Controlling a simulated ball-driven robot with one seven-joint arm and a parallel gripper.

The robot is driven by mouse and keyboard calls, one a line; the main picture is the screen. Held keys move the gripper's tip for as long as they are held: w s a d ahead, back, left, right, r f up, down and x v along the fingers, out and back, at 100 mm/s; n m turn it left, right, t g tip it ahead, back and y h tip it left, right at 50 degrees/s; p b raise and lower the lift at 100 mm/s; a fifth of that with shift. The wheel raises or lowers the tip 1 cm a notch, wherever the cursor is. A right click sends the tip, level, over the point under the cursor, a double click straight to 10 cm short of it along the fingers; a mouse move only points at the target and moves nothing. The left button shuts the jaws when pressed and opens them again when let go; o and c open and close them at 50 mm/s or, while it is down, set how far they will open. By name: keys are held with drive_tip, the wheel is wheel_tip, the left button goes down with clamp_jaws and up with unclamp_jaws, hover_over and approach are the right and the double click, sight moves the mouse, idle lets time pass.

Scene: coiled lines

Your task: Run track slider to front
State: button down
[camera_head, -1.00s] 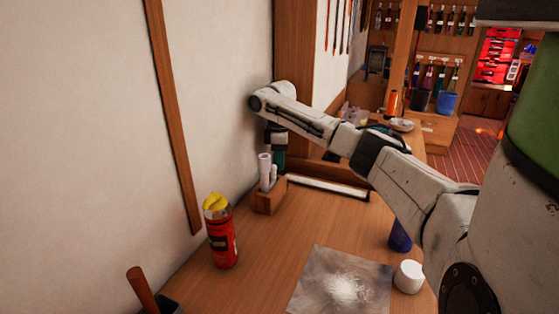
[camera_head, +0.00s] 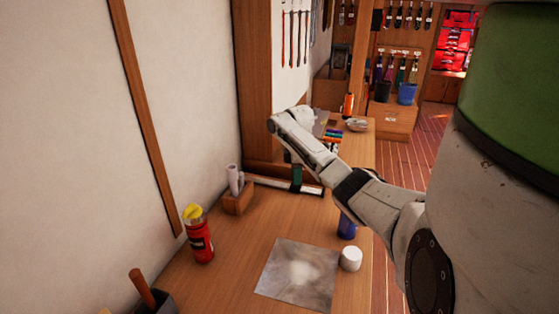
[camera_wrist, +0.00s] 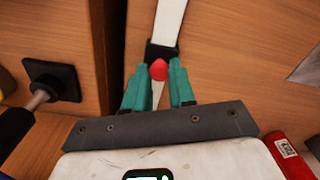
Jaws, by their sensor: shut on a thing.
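The track (camera_head: 262,182) is a pale strip with dark edges, lying along the back of the bench. It also shows in the wrist view (camera_wrist: 170,22) as a white bar running up the picture. The slider (camera_wrist: 162,51) is a black block across the bar, with a red knob (camera_wrist: 159,70). My gripper (camera_wrist: 159,88) has its teal fingers either side of the knob and is shut on it. In the head view my gripper (camera_head: 296,180) points down onto the right half of the track; the slider is mostly hidden there.
A wooden holder with white rolls (camera_head: 236,195) stands left of the track. A red can (camera_head: 199,240), a grey sheet (camera_head: 285,278), a white round pot (camera_head: 351,259) and a blue can (camera_head: 346,226) are on the bench.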

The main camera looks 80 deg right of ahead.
drive_tip(key=shift+s+a+p, duration=0.2)
drive_tip(key=shift+s+p, duration=0.45)
drive_tip(key=shift+s, duration=0.9)
drive_tip(key=shift+s+a+p, duration=0.15)
drive_tip(key=shift+s+p, duration=0.5)
drive_tip(key=shift+s, duration=0.85)
drive_tip(key=c, duration=0.9)
unclamp_jaws()
drive_tip(key=shift+c, duration=0.2)
wheel_tip(320, 180, up, 11)
drive_tip(key=shift+f, duration=0.15)
